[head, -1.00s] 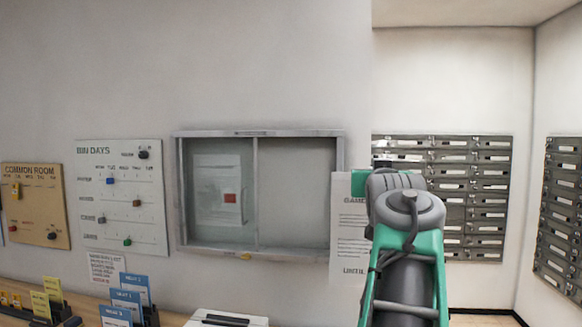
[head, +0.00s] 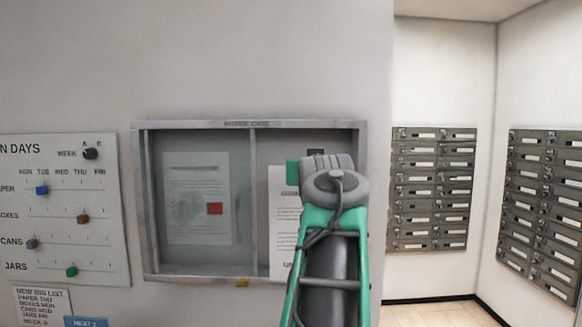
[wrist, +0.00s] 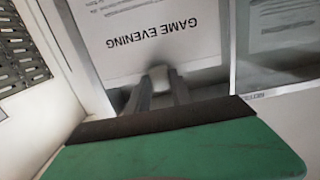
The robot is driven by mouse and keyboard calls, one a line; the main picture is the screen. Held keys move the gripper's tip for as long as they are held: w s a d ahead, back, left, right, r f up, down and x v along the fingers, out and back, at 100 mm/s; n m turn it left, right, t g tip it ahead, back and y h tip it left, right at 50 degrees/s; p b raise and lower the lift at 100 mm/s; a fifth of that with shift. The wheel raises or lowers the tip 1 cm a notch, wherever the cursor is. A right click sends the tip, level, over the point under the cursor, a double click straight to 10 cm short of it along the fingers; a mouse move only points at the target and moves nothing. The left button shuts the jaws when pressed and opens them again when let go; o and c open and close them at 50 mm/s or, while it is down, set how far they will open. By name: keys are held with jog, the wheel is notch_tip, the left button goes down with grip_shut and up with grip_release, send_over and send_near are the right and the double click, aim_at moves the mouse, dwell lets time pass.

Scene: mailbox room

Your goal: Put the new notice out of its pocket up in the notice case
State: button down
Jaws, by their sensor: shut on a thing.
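The new notice (head: 283,212) is a white sheet in front of the right half of the notice case (head: 140,215). In the wrist view the notice (wrist: 150,32) reads GAME EVENING, upside down, and my gripper (wrist: 160,76) is shut on its heading edge. My arm hides much of the sheet in the head view, and I cannot tell whether it touches the case back. The case's left half holds an older notice (head: 190,215) with a red mark (head: 214,208). A small yellow piece (head: 241,283) sits at the case's lower frame.
A BIN DAYS board (head: 60,215) with coloured sliders hangs left of the case. Grey mailboxes (head: 432,190) fill the walls to the right. A paper list (head: 40,303) and a blue card (head: 86,321) stand at lower left. The wall above the case is clear.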

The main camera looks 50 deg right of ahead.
jog(key=p+x, duration=0.5)
jog(key=x, duration=0.4)
jog(key=shift+r, duration=0.4)
jog(key=shift+d, duration=0.1)
dwell(1.1)
jog(key=shift+w+d, duration=0.35)
jog(key=shift+d, duration=0.1)
dwell(0.6)
jog(key=c, duration=1.1)
grip_release()
jog(key=shift+o, duration=0.2)
